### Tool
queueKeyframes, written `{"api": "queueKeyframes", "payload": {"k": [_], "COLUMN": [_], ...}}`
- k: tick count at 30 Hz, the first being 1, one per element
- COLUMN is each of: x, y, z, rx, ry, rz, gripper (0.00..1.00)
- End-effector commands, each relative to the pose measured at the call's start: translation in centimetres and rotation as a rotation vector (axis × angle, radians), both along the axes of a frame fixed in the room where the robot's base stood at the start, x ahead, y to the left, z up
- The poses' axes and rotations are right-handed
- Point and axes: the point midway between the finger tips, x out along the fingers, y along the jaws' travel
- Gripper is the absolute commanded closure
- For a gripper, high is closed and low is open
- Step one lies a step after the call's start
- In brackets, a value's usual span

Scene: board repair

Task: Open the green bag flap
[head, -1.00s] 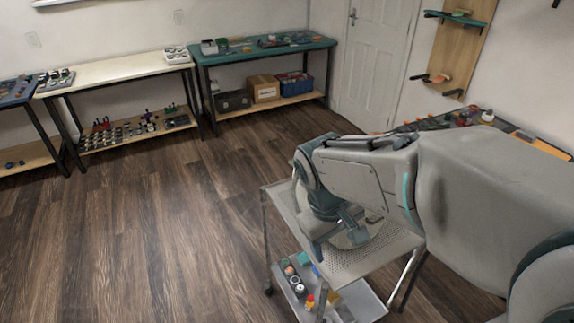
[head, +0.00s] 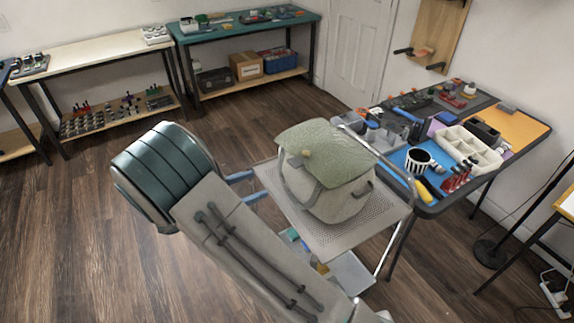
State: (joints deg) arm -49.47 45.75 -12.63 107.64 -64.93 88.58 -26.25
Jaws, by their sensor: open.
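The bag (head: 342,207) has a pale grey-green body and sits upright on the top shelf of a metal cart. Its green flap (head: 335,146) lies over the bag's top, with a small yellowish knob (head: 306,153) near its left edge. My gripper (head: 257,183) is just left of the bag; its two blue fingers are apart, with nothing visible between them. The fingers point toward the bag's left side, lower than the knob. My arm hides part of the gripper and some of the cart.
The perforated cart shelf (head: 308,230) has a raised metal handle on the right. A crowded worktable (head: 527,125) stands close behind and right, with a striped mug (head: 420,160) and a white divided tray (head: 467,150). The floor to the left is clear.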

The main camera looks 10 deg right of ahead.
Motion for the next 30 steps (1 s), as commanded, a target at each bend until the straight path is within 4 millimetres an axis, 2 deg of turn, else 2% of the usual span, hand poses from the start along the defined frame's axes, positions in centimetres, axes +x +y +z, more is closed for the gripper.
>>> {"api": "queueKeyframes", "payload": {"k": [4,8,24,30], "x": [0.6,1.0,4.9,5.8], "y": [1.6,1.1,-8.5,-10.5], "z": [-0.5,-0.5,-0.4,-0.5], "rx": [-0.072,-0.086,-0.083,-0.082], "ry": [0.011,0.012,0.013,0.012], "rz": [0.057,0.066,0.062,0.064], "gripper": [0.38,0.38,0.38,0.38]}}
